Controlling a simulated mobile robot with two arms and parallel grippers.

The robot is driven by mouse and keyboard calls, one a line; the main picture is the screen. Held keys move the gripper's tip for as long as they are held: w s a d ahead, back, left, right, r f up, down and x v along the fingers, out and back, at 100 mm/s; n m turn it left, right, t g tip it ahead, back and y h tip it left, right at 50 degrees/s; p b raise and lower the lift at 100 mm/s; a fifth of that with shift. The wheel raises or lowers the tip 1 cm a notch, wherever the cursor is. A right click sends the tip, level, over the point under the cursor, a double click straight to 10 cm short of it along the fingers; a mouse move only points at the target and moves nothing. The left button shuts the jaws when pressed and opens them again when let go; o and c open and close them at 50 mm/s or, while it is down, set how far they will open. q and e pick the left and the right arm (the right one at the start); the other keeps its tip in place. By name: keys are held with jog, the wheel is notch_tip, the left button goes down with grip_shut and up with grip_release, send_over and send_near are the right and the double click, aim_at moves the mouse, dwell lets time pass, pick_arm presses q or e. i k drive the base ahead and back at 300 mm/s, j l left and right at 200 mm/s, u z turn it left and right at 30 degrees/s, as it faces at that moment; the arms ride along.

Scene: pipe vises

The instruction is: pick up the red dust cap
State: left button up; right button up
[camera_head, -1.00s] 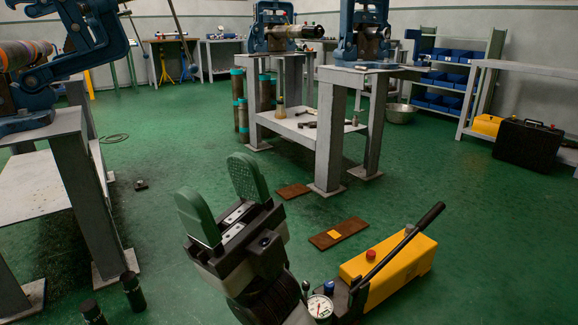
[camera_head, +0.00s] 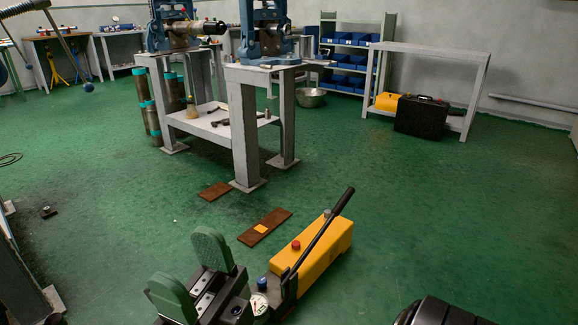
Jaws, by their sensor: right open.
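A small red cap (camera_head: 296,245) sits on top of the yellow box-shaped pump (camera_head: 318,255) on the floor; I cannot tell for sure that it is the dust cap. A black lever slants over the pump. My right gripper (camera_head: 191,271), with two green pads, is at the bottom of the head view, left of the pump in the picture. Its pads stand apart with nothing between them. My left gripper is not in view.
Rusty plates (camera_head: 265,226) lie on the green floor beyond the pump. A grey stand (camera_head: 246,140) carries blue vises. A black rounded object (camera_head: 440,313) shows at the bottom edge. The right floor is clear.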

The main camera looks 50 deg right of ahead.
aim_at(295, 244)
jog(key=z, duration=1.65)
